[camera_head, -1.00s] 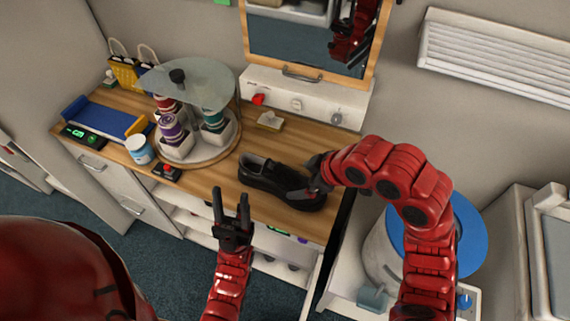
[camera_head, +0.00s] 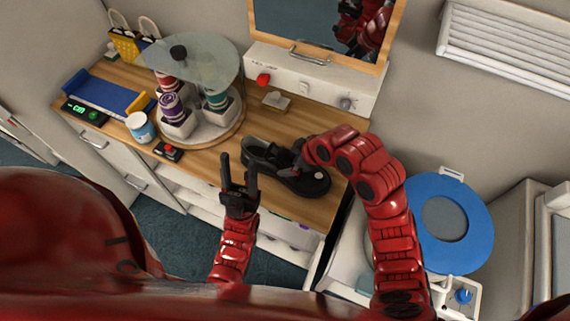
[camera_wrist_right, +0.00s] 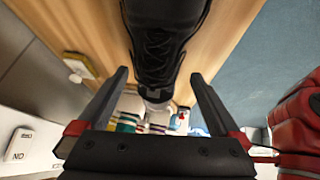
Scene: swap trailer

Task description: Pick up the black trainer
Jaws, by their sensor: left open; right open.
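The black trainer (camera_head: 262,157) lies on the wooden counter (camera_head: 210,166), its length running from upper left to lower right. In the right wrist view the black trainer (camera_wrist_right: 165,38) shows its laces, between and beyond the open fingers. My right gripper (camera_head: 296,160) is at the trainer's middle, partly hidden by its own arm; in the right wrist view the gripper (camera_wrist_right: 160,95) is open with nothing gripped. Whether a finger touches the shoe I cannot tell. My left gripper (camera_head: 238,172) is open and empty, fingers pointing up, in front of the counter's edge, left of the trainer.
A round glass-topped carousel (camera_head: 195,65) with several cups stands left of the trainer. A white panel (camera_head: 325,90) with a red button and knobs is behind it, below a mirror (camera_head: 320,25). A blue-lidded toilet (camera_head: 465,215) stands at right.

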